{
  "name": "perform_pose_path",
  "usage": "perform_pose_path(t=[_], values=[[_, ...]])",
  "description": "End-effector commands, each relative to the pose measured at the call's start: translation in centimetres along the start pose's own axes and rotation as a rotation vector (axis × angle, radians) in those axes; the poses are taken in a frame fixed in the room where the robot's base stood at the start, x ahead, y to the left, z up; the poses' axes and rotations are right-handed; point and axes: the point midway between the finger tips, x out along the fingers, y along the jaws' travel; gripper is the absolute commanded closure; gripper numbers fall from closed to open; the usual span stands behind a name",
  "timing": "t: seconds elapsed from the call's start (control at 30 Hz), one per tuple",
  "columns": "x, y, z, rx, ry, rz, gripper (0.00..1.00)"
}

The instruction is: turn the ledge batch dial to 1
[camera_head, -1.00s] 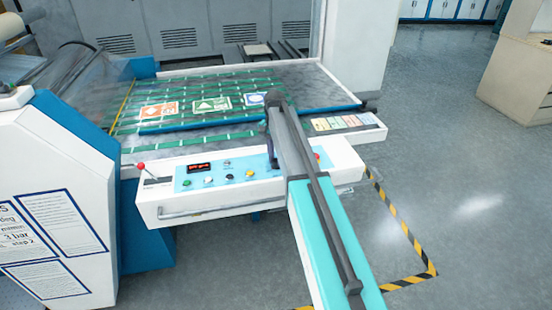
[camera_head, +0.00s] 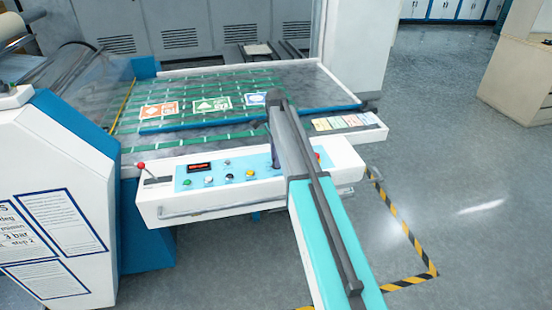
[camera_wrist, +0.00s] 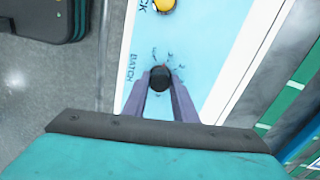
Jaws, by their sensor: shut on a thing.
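The batch dial (camera_wrist: 160,77) is a dark round knob on the light blue panel, with the word BATCH printed beside it and small marks around it in the wrist view. My gripper (camera_wrist: 160,82) is shut on the dial, with one finger on each side of it. In the head view my arm hides the dial, and my gripper (camera_head: 275,163) reaches down to the right part of the blue control panel (camera_head: 215,182) on the white ledge.
A yellow knob (camera_wrist: 163,5) sits further along the panel. In the head view several buttons, a red display (camera_head: 199,168) and a red-knobbed lever (camera_head: 141,166) lie left of my arm. A red button (camera_head: 317,156) is just right of it. The machine bed (camera_head: 190,83) lies behind.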

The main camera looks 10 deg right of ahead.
Motion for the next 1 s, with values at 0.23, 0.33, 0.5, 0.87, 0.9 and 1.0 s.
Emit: perform_pose_path(t=[0.23,0.33,0.5,0.87,0.9,1.0], values=[[-0.07,-0.07,-0.04,0.106,-0.001,-0.002,0.97],[-0.08,-0.07,-0.03,0.126,-0.002,-0.002,0.97],[-0.09,-0.06,-0.12,0.137,-0.003,-0.002,0.97],[-0.08,-0.05,-0.13,0.136,-0.003,-0.002,0.56],[-0.07,-0.04,-0.13,0.135,-0.003,-0.001,0.56],[-0.05,-0.04,-0.12,0.135,-0.003,-0.001,0.56]])
